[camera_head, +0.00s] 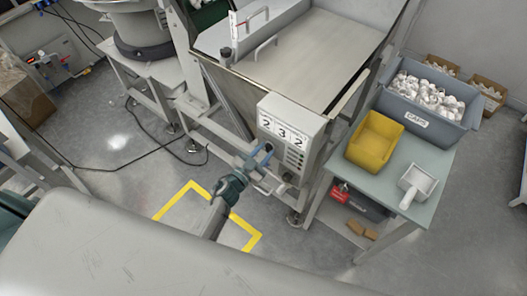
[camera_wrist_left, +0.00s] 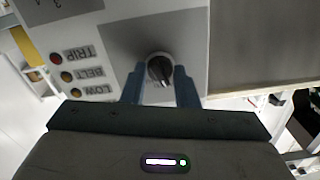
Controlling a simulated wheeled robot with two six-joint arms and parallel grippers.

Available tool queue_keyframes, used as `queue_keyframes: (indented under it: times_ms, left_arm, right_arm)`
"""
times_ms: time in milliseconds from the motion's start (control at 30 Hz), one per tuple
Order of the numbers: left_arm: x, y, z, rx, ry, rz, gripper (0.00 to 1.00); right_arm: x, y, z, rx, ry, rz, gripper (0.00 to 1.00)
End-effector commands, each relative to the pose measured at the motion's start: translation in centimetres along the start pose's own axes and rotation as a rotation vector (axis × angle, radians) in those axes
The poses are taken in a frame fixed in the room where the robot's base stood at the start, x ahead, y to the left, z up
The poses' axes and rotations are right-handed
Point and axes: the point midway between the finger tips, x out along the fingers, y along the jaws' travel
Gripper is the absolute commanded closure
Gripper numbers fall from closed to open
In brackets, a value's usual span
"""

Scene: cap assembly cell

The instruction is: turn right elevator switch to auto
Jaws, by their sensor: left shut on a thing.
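The elevator switch (camera_wrist_left: 160,69) is a round black knob with a pale pointer mark, on a grey plate of the control box in the left wrist view. The control box (camera_head: 310,127) shows in the head view with the digits 2, 3, 2 on its front. My left gripper (camera_head: 263,155) is at the lower left of that box front. In the left wrist view its two blue fingers (camera_wrist_left: 160,88) stand on either side of the knob, shut on it. The switch's position labels cannot be read. In the head view the gripper hides the knob. My right gripper is not in view.
Lamps marked TRIP, BELT and LOW (camera_wrist_left: 67,75) sit beside the switch plate. A metal hopper (camera_head: 315,50) stands behind the box. Yellow tape (camera_head: 175,200) marks the floor.

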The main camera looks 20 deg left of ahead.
Motion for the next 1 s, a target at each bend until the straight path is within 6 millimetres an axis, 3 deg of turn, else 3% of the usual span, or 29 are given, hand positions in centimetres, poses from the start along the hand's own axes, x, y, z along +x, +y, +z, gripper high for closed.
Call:
queue_keyframes:
  times_ms: [400, 1000]
  left_arm:
    - [-0.01, 0.00, 0.04, 0.267, 0.000, 0.000, 0.96]
    - [-0.02, 0.01, 0.03, 0.343, 0.000, 0.000, 0.96]
  right_arm:
    - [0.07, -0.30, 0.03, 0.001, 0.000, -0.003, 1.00]
    - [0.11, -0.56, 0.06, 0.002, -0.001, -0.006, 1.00]
